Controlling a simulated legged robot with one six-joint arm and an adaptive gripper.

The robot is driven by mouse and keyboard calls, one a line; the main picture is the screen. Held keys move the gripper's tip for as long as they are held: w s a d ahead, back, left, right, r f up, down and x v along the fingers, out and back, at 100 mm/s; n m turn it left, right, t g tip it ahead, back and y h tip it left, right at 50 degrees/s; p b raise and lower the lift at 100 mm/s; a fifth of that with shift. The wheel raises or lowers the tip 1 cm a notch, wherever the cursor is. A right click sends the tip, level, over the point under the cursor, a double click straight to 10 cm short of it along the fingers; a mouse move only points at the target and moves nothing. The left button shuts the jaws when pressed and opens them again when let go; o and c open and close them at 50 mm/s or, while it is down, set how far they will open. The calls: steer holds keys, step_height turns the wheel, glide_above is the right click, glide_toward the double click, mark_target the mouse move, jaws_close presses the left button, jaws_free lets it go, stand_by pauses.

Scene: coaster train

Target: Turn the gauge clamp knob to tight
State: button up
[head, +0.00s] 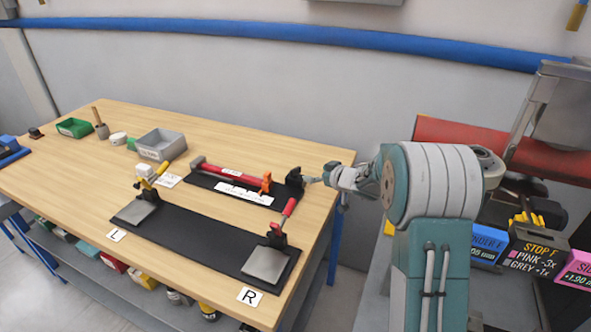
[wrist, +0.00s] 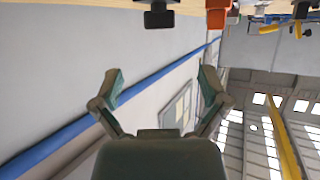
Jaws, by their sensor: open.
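The gauge, a red bar (head: 235,171) with an orange clamp piece (head: 265,183), lies on the far black mat (head: 202,182). A dark block or knob (head: 294,177) stands at the bar's right end; I cannot tell which part is the clamp knob or how it is set. My gripper (head: 309,180) is close to the right of this dark part in the head view. In the wrist view my gripper (wrist: 161,80) is open and empty. A dark part (wrist: 159,15) and an orange part (wrist: 218,14) show at the top edge, beyond the fingertips.
A long black fixture (head: 205,238) with plates and yellow- and red-handled clamps lies in front, beside L and R labels. A grey bin (head: 161,146), green bin (head: 74,128) and small items stand at the far left. The table's left front is clear.

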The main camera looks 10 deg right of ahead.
mark_target(297, 169)
steer(key=x, duration=1)
steer(key=shift+w+a+f, duration=0.1)
steer(key=shift+w+f, duration=0.1)
steer(key=shift+w, duration=0.1)
steer(key=c, duration=1.2)
